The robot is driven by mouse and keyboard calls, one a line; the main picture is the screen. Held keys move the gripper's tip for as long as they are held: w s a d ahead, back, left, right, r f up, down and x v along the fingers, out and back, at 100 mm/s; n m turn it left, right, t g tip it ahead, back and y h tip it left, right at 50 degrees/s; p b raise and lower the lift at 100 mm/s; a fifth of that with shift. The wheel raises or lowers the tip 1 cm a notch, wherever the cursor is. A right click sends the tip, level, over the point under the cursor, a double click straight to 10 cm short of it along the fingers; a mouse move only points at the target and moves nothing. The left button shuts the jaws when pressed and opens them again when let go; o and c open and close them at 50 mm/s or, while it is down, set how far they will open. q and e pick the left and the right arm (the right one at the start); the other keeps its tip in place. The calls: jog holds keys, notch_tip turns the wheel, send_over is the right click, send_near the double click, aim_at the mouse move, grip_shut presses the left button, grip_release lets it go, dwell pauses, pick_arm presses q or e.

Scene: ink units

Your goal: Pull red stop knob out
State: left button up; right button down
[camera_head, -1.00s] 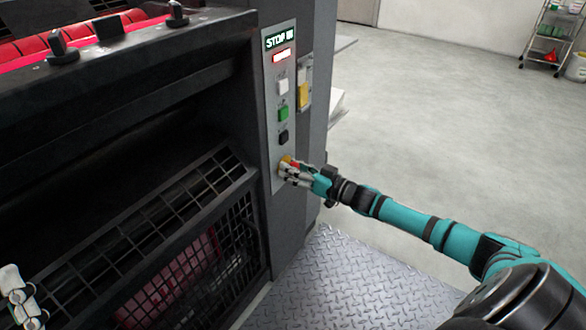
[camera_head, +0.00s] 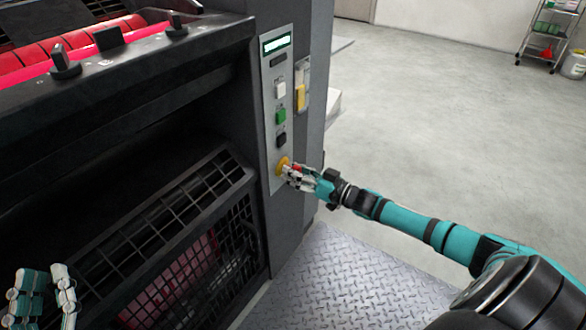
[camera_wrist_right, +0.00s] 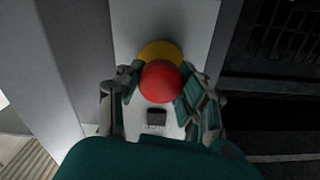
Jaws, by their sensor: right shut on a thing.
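The red stop knob (camera_wrist_right: 160,82) sits in front of a round yellow base (camera_wrist_right: 161,52) in the right wrist view. In the head view the knob (camera_head: 297,168) shows as a small red patch between my right fingers, just right of the yellow base (camera_head: 283,163) low on the grey control panel (camera_head: 275,145). My right gripper (camera_head: 290,172) is shut on the knob, with fingers on both sides of it. My left gripper (camera_head: 43,270) is at the lower left, open and empty, away from the panel.
Above the knob are a black button (camera_head: 281,139), a green button (camera_head: 281,116), a white button (camera_head: 280,90) and a lit display (camera_head: 277,44). A black grille guard (camera_head: 190,215) lies left of the panel. A metal tread plate (camera_head: 340,285) and clear floor lie right.

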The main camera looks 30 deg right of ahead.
jog(key=shift+s+f, duration=0.1)
jog(key=shift+f, duration=0.05)
jog(key=c, duration=1.3)
grip_release()
jog(key=o, duration=0.5)
jog(key=shift+s+d, duration=0.1)
jog(key=shift+o, duration=0.2)
jog(key=shift+s, duration=0.1)
jog(key=v, duration=1.1)
jog(key=shift+s+d, duration=0.2)
jog(key=shift+s, duration=0.15)
jog(key=shift+s, duration=0.1)
